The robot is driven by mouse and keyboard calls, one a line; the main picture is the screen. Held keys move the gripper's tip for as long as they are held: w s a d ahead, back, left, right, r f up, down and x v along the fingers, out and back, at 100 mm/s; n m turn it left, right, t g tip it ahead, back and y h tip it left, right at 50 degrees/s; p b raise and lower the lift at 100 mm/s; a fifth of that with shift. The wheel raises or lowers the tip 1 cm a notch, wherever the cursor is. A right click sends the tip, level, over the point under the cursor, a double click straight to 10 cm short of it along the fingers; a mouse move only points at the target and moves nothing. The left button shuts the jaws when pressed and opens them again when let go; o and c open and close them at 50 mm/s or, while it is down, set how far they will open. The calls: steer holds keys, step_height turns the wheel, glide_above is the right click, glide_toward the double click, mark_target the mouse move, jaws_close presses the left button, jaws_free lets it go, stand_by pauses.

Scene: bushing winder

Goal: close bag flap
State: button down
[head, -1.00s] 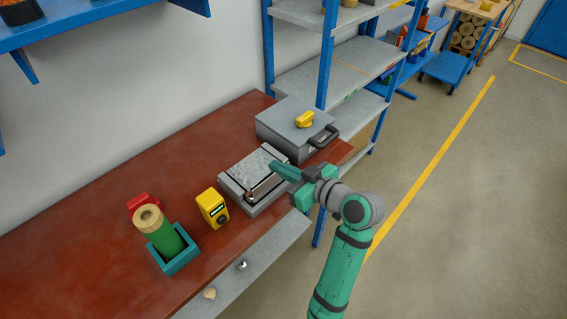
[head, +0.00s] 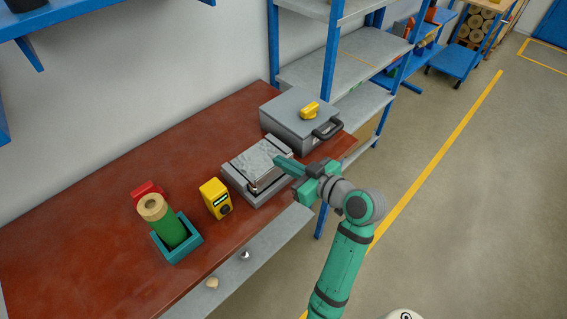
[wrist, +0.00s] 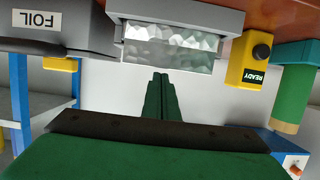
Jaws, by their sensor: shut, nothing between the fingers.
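A silvery, crinkled foil bag (head: 252,161) lies on a grey block-shaped holder (head: 267,193) near the bench's front edge. In the wrist view the foil bag (wrist: 165,49) shows as a shiny strip below the grey holder (wrist: 180,19). I cannot make out a separate flap or whether it is open. My gripper (head: 277,160) is shut and empty, with its fingertips over the right side of the bag in the head view. In the wrist view my gripper (wrist: 162,77) points at the foil's edge; contact cannot be told.
A grey case (head: 298,122) with a yellow knob, labelled FOIL in the wrist view (wrist: 38,20), stands behind the holder. A yellow READY device (head: 215,198) and a green roll (head: 168,228) in a teal tray stand to the left. The bench (head: 120,185) is clear at the back left.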

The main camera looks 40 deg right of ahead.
steer(key=s+r, duration=0.6)
steer(key=s, duration=0.3)
steer(key=shift+s+d, duration=0.4)
steer(key=shift+w, duration=0.1)
